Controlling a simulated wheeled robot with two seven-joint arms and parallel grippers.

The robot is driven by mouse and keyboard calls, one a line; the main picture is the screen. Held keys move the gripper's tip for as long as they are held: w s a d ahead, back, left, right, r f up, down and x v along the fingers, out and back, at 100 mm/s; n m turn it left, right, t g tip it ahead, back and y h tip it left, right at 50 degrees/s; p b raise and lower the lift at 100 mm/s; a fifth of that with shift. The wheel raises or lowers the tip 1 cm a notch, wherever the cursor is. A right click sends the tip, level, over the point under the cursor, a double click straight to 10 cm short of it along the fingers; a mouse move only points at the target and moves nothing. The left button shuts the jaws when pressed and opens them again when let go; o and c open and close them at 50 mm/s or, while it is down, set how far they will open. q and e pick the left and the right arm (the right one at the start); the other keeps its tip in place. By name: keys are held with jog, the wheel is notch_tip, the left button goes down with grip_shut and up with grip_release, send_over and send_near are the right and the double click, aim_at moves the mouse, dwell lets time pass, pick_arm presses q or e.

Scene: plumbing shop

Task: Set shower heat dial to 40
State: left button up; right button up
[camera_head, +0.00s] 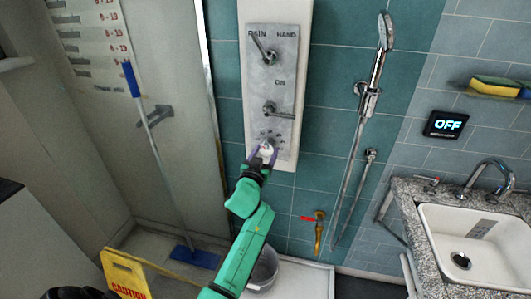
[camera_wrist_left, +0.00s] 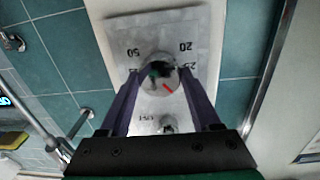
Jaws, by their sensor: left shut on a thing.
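The shower panel (camera_head: 285,60) is a grey plate on a white backing on the teal tiled wall. The round heat dial (camera_head: 267,149) is at its lower end, largely covered by my gripper in the head view. In the left wrist view the dial (camera_wrist_left: 158,75) is grey with a red mark, and printed numbers around it show upside down, including 50, 20 and 25. The number at the red mark cannot be read. My left gripper (camera_head: 263,154) is shut on the dial, its purple fingers on either side.
Two lever handles (camera_head: 271,57) (camera_head: 279,112) sit above the dial. A hand shower (camera_head: 385,35) hangs to the right. A small display (camera_head: 446,125) reads OFF above the sink (camera_head: 480,250).

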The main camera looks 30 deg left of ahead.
pick_arm(q)
jog(key=m, duration=0.7)
jog(key=shift+m, duration=0.4)
jog(key=m, duration=0.3)
jog(key=shift+d+m, duration=0.1)
jog(key=shift+m, duration=0.2)
jog(key=shift+m+g, duration=0.4)
jog(key=shift+m, duration=1.2)
jog(key=o, duration=1.4)
